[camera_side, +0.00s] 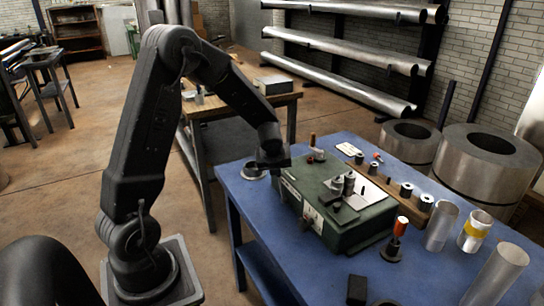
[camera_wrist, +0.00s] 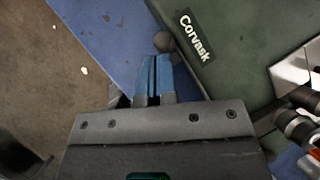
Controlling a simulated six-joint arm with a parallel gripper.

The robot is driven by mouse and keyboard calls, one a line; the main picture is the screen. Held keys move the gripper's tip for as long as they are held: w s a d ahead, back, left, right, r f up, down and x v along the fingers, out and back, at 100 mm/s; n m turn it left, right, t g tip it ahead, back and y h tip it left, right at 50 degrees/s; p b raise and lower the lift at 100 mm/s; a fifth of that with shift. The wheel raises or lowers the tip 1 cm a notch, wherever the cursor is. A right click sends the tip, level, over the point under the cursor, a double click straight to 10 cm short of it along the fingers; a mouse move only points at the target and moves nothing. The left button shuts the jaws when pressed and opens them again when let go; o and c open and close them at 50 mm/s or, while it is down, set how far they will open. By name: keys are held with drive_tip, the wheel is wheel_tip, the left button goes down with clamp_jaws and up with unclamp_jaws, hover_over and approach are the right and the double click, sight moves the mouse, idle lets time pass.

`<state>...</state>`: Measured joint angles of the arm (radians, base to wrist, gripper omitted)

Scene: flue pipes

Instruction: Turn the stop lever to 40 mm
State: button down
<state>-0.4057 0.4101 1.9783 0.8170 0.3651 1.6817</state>
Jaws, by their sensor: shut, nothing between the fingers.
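The green machine (camera_side: 335,205) stands on the blue table; the wrist view shows its green body (camera_wrist: 235,25) with a "Corvask" label. A dark round knob (camera_wrist: 164,42) sits at the machine's edge in the wrist view; it may be the end of the stop lever, but its arm is not clear. My gripper (camera_wrist: 153,60) is shut and empty, its blue fingertips just short of the knob in the picture; I cannot tell whether they touch. In the side view my gripper (camera_side: 271,168) is at the machine's left end. No 40 mm mark is readable.
The blue table (camera_side: 300,275) carries a wooden block with rollers (camera_side: 400,190), an orange-handled tool (camera_side: 398,232) and several metal tubes (camera_side: 440,225) at the right. A dark ring (camera_side: 253,171) lies left of the machine. Large metal cylinders (camera_side: 485,170) stand behind.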

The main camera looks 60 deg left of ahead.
drive_tip(key=s+v, duration=0.1)
drive_tip(key=v, duration=1.1)
drive_tip(key=s+d+r+n+t+h, duration=0.1)
drive_tip(key=s+d+r+n+h, duration=0.1)
drive_tip(key=s+d+n, duration=0.5)
drive_tip(key=s+d+r+n+h, duration=0.3)
drive_tip(key=s+d+r+n, duration=0.2)
drive_tip(key=s+d+n, duration=0.3)
drive_tip(key=d+n, duration=0.3)
drive_tip(key=n, duration=0.4)
drive_tip(key=shift+s+d+n+t, duration=0.2)
drive_tip(key=shift+s+n+t, duration=0.05)
drive_tip(key=shift+n+t, duration=0.15)
drive_tip(key=shift+r, duration=0.1)
